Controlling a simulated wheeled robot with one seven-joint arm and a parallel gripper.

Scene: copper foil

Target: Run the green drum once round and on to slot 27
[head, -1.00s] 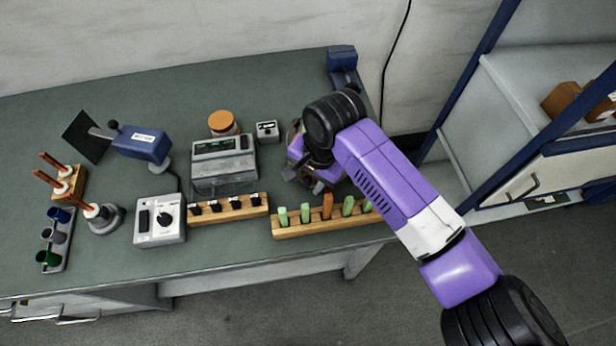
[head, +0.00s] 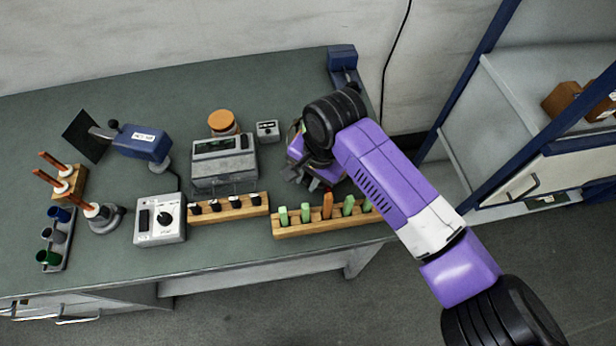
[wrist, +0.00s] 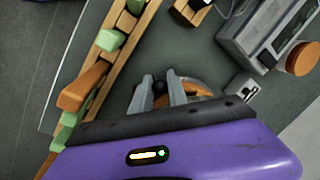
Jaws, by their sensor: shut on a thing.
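My gripper (wrist: 160,78) points down at the bench in the wrist view, its two grey fingers shut on a small dark knob (wrist: 159,87). A round orange-brown and grey thing (wrist: 200,87) shows behind and beside the fingers, partly covered by my wrist. I see no clear green on it, so I cannot tell whether it is the green drum, and no slot numbers are readable. In the head view my gripper (head: 296,173) is low over the bench behind the rack of green and orange handles, and my arm hides what it holds.
The wooden handle rack (head: 300,229) stands close in front of my gripper. A grey device with a display (head: 224,172), an orange-lidded jar (head: 222,122) and a small meter box (head: 267,131) are to the left.

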